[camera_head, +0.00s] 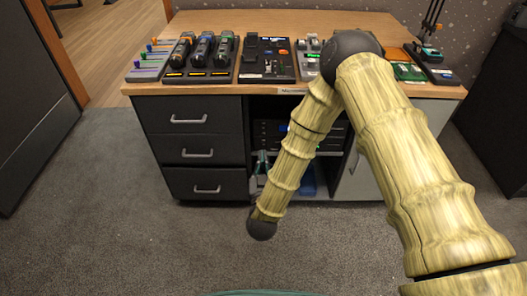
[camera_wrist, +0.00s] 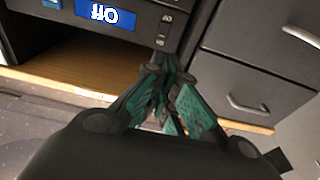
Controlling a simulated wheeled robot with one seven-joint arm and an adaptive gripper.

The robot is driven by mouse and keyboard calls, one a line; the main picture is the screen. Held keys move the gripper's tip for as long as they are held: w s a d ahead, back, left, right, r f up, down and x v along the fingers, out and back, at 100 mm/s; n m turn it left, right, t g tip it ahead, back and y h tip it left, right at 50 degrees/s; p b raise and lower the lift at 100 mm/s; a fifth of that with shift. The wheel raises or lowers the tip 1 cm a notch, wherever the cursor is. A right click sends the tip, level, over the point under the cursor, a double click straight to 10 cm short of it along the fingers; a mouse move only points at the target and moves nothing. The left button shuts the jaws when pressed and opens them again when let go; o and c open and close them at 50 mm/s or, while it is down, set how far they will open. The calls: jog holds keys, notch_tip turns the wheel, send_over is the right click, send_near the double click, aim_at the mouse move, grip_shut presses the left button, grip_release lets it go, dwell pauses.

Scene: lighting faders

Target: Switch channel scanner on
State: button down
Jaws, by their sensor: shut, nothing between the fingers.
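A black rack unit (camera_head: 270,128) with small lit green marks sits in the open bay under the desk. In the wrist view, a dark panel (camera_wrist: 146,35) carries a blue display (camera_wrist: 104,14) with upside-down white lettering that looks like "Off". A small light-coloured switch or fitting (camera_wrist: 163,30) sits on this panel, right of the display. I cannot read any label naming the channel scanner. My gripper (camera_wrist: 165,64) is shut and empty, its teal-padded fingers pointing at the panel just below that fitting. Whether the fingertips touch it is unclear. In the head view my gripper (camera_head: 259,168) shows partly behind my arm.
Dark drawers (camera_head: 190,152) with metal handles stand left of the bay. The wooden desk top (camera_head: 300,22) holds fader and control panels (camera_head: 203,55) along its front edge. A blue item (camera_head: 307,180) lies low in the bay. Carpet in front is clear.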

aim_at(264, 123)
jog(key=w, duration=0.4)
jog(key=w+r+b, duration=0.1)
jog(key=w, duration=0.3)
jog(key=w+b, duration=0.1)
jog(key=w, duration=0.3)
jog(key=shift+w+r, duration=0.25)
jog(key=shift+r, duration=0.05)
